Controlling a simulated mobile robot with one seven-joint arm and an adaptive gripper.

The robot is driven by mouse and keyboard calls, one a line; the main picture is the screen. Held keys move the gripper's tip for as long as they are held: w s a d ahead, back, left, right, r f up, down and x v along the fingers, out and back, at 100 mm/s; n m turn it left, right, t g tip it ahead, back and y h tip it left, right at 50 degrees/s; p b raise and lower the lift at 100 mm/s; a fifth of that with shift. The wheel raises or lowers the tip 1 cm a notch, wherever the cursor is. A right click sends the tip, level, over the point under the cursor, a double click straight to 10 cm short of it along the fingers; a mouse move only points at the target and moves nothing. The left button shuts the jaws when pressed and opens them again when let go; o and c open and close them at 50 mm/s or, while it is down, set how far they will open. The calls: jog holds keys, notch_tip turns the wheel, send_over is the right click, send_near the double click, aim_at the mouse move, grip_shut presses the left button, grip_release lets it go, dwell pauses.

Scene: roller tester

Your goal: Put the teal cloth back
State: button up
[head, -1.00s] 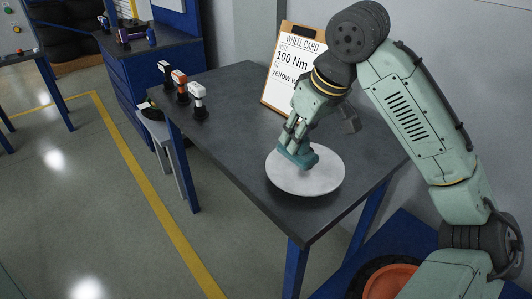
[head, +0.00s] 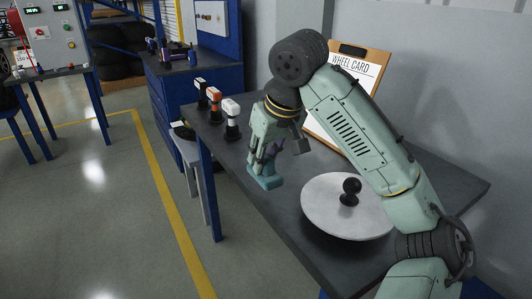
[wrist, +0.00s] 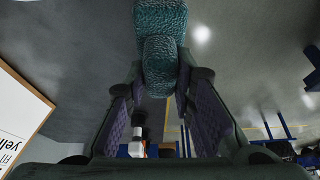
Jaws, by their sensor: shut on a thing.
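The teal cloth (head: 266,180) is a bunched, textured lump held in my gripper (head: 264,163). In the wrist view the cloth (wrist: 161,62) sits between the fingertips, with a further part of it beyond them. My gripper is shut on it, pointing down, near the left edge of the dark table (head: 290,221). It is left of the round grey plate with a black knob and apart from it. I cannot tell how high the cloth is above the table.
The grey plate (head: 322,212) lies on the table to the right. The wheel card (head: 350,86) leans at the wall. A grey stool (head: 196,172) stands left of the table.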

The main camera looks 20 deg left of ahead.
jog(key=w, duration=0.3)
jog(key=w+a+p, duration=0.1)
jog(key=w, duration=0.3)
jog(key=w+a+f+p, duration=0.1)
jog(key=w, duration=0.3)
jog(key=shift+w+a, duration=0.25)
jog(key=f, duration=0.3)
jog(key=shift+w+p, duration=0.3)
jog(key=shift+w, duration=0.05)
jog(key=shift+a+f, duration=0.1)
jog(key=shift+f, duration=0.25)
jog(key=shift+f, duration=0.1)
jog(key=o, duration=1)
jog(key=v, duration=1.2)
